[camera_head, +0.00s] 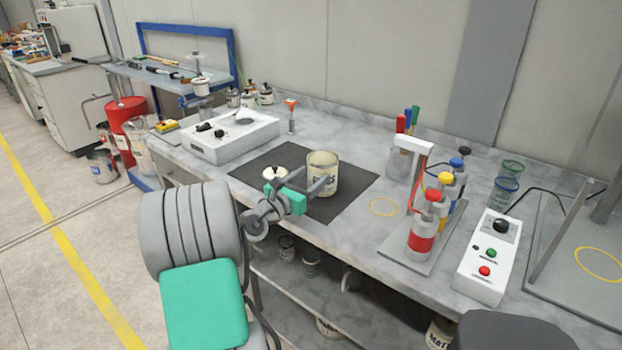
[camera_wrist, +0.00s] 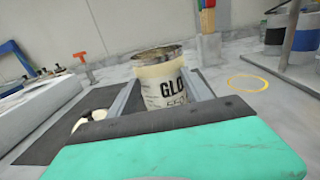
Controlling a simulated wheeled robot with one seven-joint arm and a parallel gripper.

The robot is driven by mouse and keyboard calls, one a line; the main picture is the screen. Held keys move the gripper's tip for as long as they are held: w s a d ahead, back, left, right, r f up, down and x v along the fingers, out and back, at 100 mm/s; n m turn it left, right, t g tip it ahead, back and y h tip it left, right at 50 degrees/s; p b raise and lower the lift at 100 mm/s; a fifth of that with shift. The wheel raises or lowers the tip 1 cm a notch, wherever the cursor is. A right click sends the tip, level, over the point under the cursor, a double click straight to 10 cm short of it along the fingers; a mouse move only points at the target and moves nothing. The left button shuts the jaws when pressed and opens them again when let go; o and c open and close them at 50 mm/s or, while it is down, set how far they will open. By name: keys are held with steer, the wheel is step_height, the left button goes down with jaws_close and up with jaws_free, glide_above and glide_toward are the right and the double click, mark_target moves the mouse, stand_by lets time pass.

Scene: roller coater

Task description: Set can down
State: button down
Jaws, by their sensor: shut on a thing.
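The can (camera_head: 322,170) is cream-coloured with dark lettering and an open top. It stands upright over the dark mat (camera_head: 330,206) on the bench. My gripper (camera_head: 318,186) reaches it from the front left, with its fingers on either side of the can. In the wrist view the can (camera_wrist: 163,84) sits between the two grey fingers (camera_wrist: 165,92), with "GLO" showing on its side. My gripper is shut on it. I cannot tell whether the can's base touches the mat. A smaller cream lidded container (camera_head: 274,175) stands beside it, partly hidden by my gripper.
A white box-shaped device (camera_head: 232,140) is at the left of the mat. A yellow ring (camera_head: 383,207) marks clear bench to the right. Beyond it are a rack of coloured bottles (camera_head: 425,235) and a control box (camera_head: 487,260). Brushes (camera_head: 405,135) stand in a holder behind.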

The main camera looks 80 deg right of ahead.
steer(key=shift+c, duration=1.9)
jaws_free()
steer(key=shift+f, duration=0.1)
